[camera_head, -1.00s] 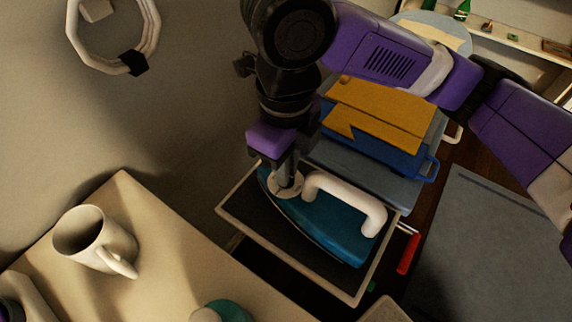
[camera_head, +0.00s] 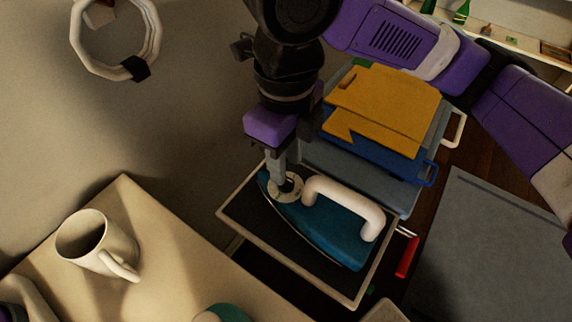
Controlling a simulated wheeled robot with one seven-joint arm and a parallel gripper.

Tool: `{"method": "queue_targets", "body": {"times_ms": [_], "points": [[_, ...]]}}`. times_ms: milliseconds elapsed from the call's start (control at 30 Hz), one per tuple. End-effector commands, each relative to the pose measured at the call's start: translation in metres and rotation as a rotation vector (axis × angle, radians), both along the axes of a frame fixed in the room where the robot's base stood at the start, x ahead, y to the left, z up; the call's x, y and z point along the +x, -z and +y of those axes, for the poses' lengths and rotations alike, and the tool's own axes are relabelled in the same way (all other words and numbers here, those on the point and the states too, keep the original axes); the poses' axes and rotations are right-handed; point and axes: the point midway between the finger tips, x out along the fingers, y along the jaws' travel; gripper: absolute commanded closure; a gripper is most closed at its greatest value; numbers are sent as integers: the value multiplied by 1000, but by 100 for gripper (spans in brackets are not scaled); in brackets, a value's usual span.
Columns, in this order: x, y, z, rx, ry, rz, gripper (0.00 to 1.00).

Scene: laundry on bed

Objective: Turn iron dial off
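The iron (camera_head: 318,225) has a teal body and a white handle (camera_head: 345,203). It lies on a dark rest with a pale rim (camera_head: 289,270) in the middle of the head view. A round white dial (camera_head: 287,187) sits on the iron's top, left of the handle. My gripper (camera_head: 282,182) points down over the dial, its tips at or very near it. The fingers look close together, but the view does not show whether they grip the dial. The dial's marking is too small to read.
A white mug (camera_head: 97,245) stands on the table (camera_head: 160,260) at left. A red object (camera_head: 407,257) is right of the rest. A white ring (camera_head: 76,45) hangs on the wall.

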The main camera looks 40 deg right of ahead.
Motion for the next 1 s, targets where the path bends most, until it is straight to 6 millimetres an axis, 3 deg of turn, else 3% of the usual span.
{"method": "queue_targets", "body": {"times_ms": [100, 300, 1000], "points": [[1, -22, 0, -1, -1, -3, 67], [0, -41, 0, -1, 0, -1, 67], [0, -44, 0, 0, 0, 0, 67]]}}
